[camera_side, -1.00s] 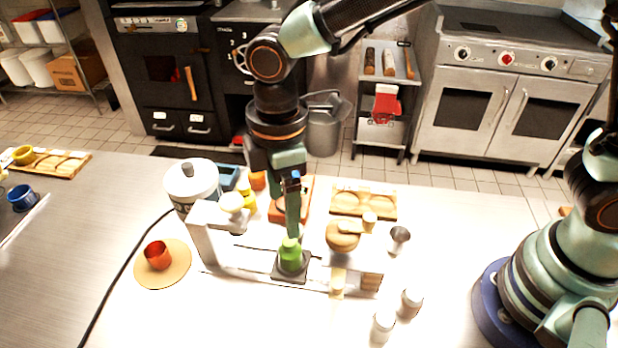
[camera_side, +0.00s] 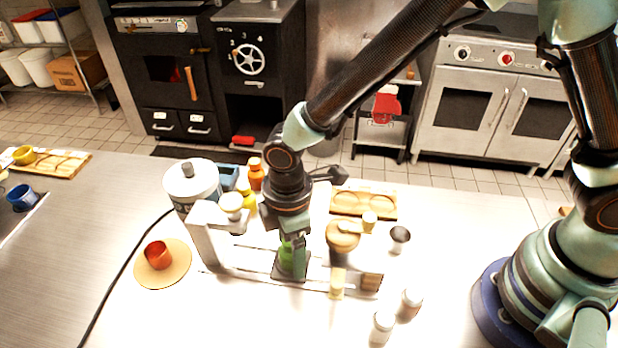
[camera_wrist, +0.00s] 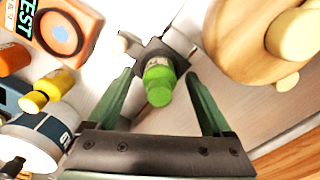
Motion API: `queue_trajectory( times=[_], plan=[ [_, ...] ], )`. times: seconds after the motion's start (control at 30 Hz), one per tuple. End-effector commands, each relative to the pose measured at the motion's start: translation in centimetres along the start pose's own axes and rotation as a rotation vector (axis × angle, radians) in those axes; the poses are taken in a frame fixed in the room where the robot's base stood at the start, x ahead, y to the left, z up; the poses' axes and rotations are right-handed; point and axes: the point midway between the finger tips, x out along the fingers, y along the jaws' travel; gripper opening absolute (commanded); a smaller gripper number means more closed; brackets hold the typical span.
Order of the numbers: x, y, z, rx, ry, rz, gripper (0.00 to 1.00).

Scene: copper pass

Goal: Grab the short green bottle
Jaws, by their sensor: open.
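The short green bottle (camera_wrist: 160,82) stands on a small dark square base in the middle of the worktop. In the wrist view it sits between the two spread fingers of my gripper (camera_wrist: 160,100), with a gap on each side. In the side view my gripper (camera_side: 292,250) points down right over the bottle (camera_side: 288,262), and its fingers partly hide it. My gripper is open and does not hold the bottle.
A white bracket (camera_side: 207,238) stands left of the bottle, and a round wooden knob (camera_side: 343,234) stands close on its right. A yellow bottle (camera_side: 246,197) and an orange bottle (camera_side: 256,175) are behind. A red cup (camera_side: 157,255) and white shakers (camera_side: 383,326) are farther off.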

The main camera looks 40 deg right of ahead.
Motion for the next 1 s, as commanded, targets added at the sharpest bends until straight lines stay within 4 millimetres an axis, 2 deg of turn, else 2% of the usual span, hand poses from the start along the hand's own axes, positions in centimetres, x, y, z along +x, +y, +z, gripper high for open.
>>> queue_trajectory(
  times=[0.2,0.27,0.3,0.37,0.4,0.77,0.87,1.0],
  plan=[
    [0.0,0.0,0.0,0.0,0.0,0.0,0.84],
    [0.0,0.0,0.0,0.0,0.001,0.0,0.61],
    [0.0,0.0,0.0,0.0,0.0,0.0,0.46],
    [0.0,0.0,0.0,0.0,0.0,0.0,0.23],
    [0.0,0.0,0.0,0.0,0.0,0.0,0.15],
    [-0.2,0.0,-0.1,0.0,0.002,0.001,0.15],
    [-0.9,0.1,-0.1,0.0,0.002,0.002,0.15],
    [-2.6,0.1,-0.1,0.0,0.004,0.003,0.15]
  ],
)
